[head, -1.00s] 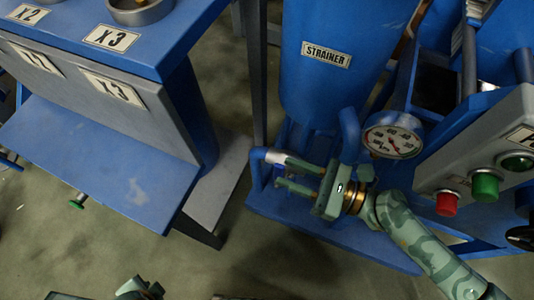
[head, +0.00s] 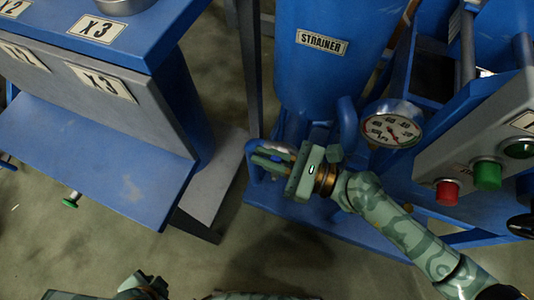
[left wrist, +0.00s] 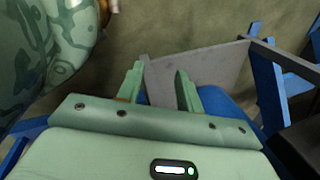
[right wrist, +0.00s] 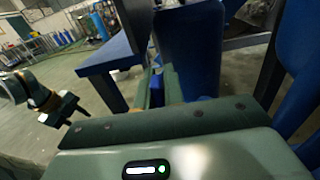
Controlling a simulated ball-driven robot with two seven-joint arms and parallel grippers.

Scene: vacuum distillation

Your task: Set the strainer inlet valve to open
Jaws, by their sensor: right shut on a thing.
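The blue strainer vessel (head: 330,80) stands at the top middle of the head view, with a STRAINER label on its side. Low at its left is blue piping (head: 254,150), with a small pale and blue handle-like part (head: 280,147) that looks like the inlet valve. My right gripper (head: 264,160) is shut on this part; its fingers cover most of it, so the valve's setting cannot be read. In the right wrist view, the right gripper's fingers (right wrist: 162,86) are close together. My left gripper (left wrist: 160,88) is open and empty in the left wrist view, away from the strainer.
A round pressure gauge (head: 391,127) sits just right of my right gripper. A grey control panel (head: 480,150) with red and green buttons is at the right. A blue and grey bench (head: 100,150) with X labels fills the left. Bare floor lies between.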

